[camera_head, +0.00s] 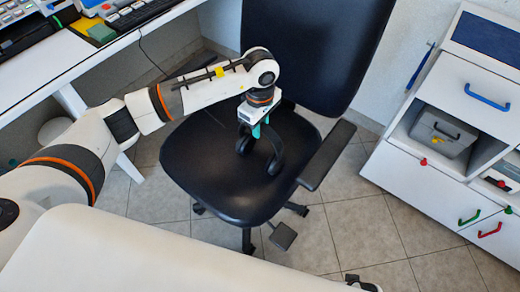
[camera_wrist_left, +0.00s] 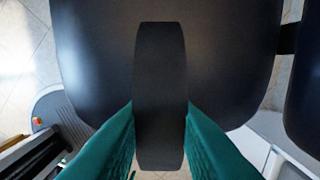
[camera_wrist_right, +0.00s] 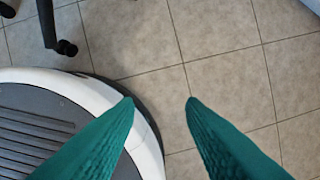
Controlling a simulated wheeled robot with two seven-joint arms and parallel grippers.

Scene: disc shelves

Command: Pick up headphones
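The black headphones (camera_head: 275,153) are over the seat of a dark office chair, with the band up and the ear cups down. I cannot tell whether the cups touch the seat. My left gripper (camera_head: 257,128) reaches down on the band from above. In the left wrist view, the teal fingers (camera_wrist_left: 160,112) press against both sides of the headphones' wide black band (camera_wrist_left: 160,75). My right gripper (camera_wrist_right: 160,102) is open and empty above the tiled floor; it does not show clearly in the head view.
The chair seat (camera_head: 205,165) carries the headphones, with its backrest (camera_head: 320,50) behind and an armrest (camera_head: 328,155) close at the right. A white desk (camera_head: 60,75) stands at the left. A white drawer cabinet (camera_head: 425,185) stands at the right. Tiled floor lies between.

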